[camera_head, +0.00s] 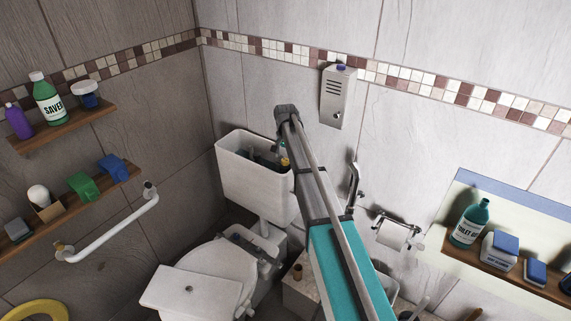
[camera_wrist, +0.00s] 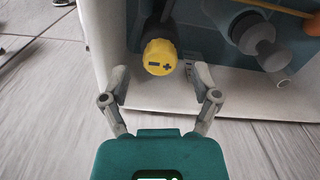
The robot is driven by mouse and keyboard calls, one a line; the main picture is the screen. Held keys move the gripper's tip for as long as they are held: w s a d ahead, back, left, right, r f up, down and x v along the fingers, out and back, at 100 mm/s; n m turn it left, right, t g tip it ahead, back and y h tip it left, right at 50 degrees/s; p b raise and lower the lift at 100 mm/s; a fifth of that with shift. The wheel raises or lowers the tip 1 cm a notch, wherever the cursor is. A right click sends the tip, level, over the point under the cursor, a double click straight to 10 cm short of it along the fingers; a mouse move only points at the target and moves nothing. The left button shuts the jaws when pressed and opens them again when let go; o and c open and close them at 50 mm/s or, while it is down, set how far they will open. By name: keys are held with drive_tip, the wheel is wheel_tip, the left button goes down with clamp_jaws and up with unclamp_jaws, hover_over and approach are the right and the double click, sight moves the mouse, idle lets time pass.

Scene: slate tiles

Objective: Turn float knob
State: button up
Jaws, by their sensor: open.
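The float knob (camera_wrist: 160,56) is yellow with a black grip and minus and plus marks on its face. It is inside the open toilet cistern in the wrist view. My gripper (camera_wrist: 161,76) is open, its two fingers on either side of the knob's near end, with visible gaps between them and the knob. In the head view the white cistern (camera_head: 233,188) stands without its lid in the corner, and my arm reaches over it. A small yellow patch of the knob (camera_head: 284,162) shows beside my arm; my fingers are hidden there.
Grey cistern fittings (camera_wrist: 258,38) and an orange rod (camera_wrist: 275,8) sit right of the knob. The cistern wall (camera_wrist: 250,101) runs close under my fingers. A white lid (camera_head: 187,288) lies on the toilet bowl. A dispenser (camera_head: 338,97) and a paper holder (camera_head: 393,232) are on the wall.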

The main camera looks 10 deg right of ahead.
drive_tip(key=shift+f+b, duration=0.5)
drive_tip(key=shift+f, duration=0.25)
clamp_jaws()
drive_tip(key=shift+n, duration=0.4)
drive_tip(key=n, duration=1.1)
idle(0.5)
